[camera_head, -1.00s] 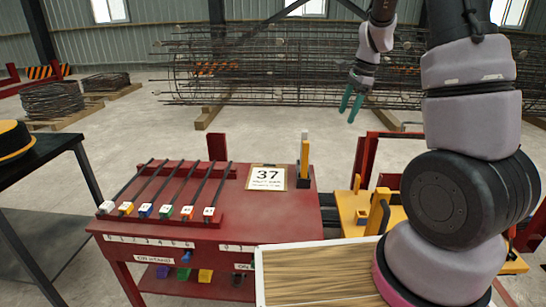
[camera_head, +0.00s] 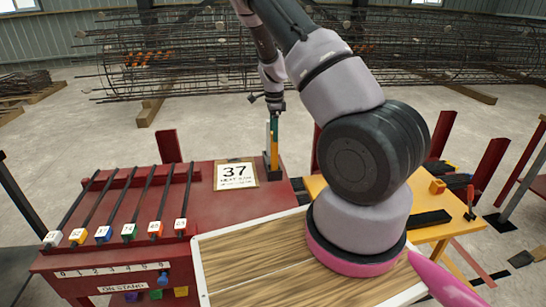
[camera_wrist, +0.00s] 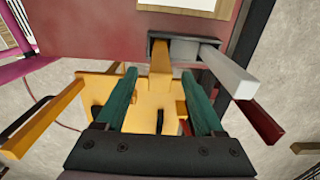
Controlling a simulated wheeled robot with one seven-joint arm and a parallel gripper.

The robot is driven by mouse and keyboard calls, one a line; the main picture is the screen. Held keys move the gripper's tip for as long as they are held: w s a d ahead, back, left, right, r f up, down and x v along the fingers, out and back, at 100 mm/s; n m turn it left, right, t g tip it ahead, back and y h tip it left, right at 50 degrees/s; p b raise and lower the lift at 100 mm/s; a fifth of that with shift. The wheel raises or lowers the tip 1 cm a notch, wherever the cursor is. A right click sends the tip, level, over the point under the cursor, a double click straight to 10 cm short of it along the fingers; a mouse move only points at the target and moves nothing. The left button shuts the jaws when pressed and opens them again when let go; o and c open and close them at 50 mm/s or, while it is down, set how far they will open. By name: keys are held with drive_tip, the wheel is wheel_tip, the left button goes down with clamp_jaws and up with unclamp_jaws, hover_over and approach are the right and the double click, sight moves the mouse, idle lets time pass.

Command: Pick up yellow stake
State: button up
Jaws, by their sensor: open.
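The yellow stake (camera_head: 275,147) stands upright in a small black holder (camera_head: 267,163) at the back right of the red table. In the wrist view the yellow stake (camera_wrist: 160,62) rises between the two green fingers, with space on both sides. My gripper (camera_head: 272,126) hangs over the holder with its fingers pointing down, and it partly hides the stake in the head view. My gripper (camera_wrist: 159,78) is open and holds nothing. A whitish stake (camera_wrist: 230,76) stands in the same holder, close to the right finger in the wrist view.
A sign marked 37 (camera_head: 236,174) lies left of the holder. Several dark rods with numbered coloured ends lie on the red table (camera_head: 205,205). A yellow table (camera_head: 440,232) stands to the right. A white-rimmed wooden board (camera_head: 250,262) is in front.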

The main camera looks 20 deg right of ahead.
hover_over(274, 156)
drive_tip(key=w, duration=0.1)
drive_tip(key=f, duration=0.5)
drive_tip(key=shift+w+d, duration=0.15)
drive_tip(key=shift+d, duration=0.15)
drive_tip(key=shift+r, duration=0.1)
clamp_jaws()
idle(0.7)
